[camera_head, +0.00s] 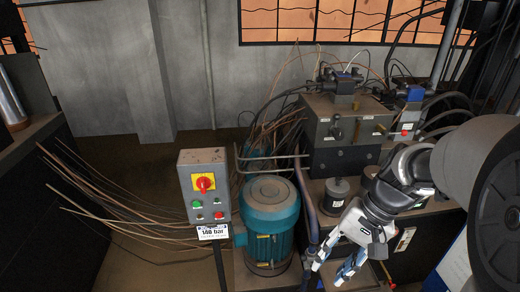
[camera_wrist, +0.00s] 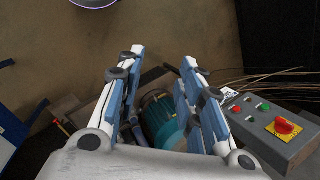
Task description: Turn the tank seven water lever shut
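My gripper (camera_head: 332,268) hangs at the lower right of the head view, in front of the hydraulic unit. In the wrist view its two blue-padded fingers (camera_wrist: 162,60) are apart with nothing between the tips. A thin red-orange handle (camera_head: 388,275) shows low to the right of the gripper, below a pale label plate (camera_head: 405,239). A similar reddish handle shows at the left of the wrist view (camera_wrist: 62,127), apart from the fingers. I cannot read a tank number, so I cannot tell whether this is the tank seven water lever. Its lower part is hidden.
A dark tank block (camera_head: 345,125) with valves and hoses stands behind.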

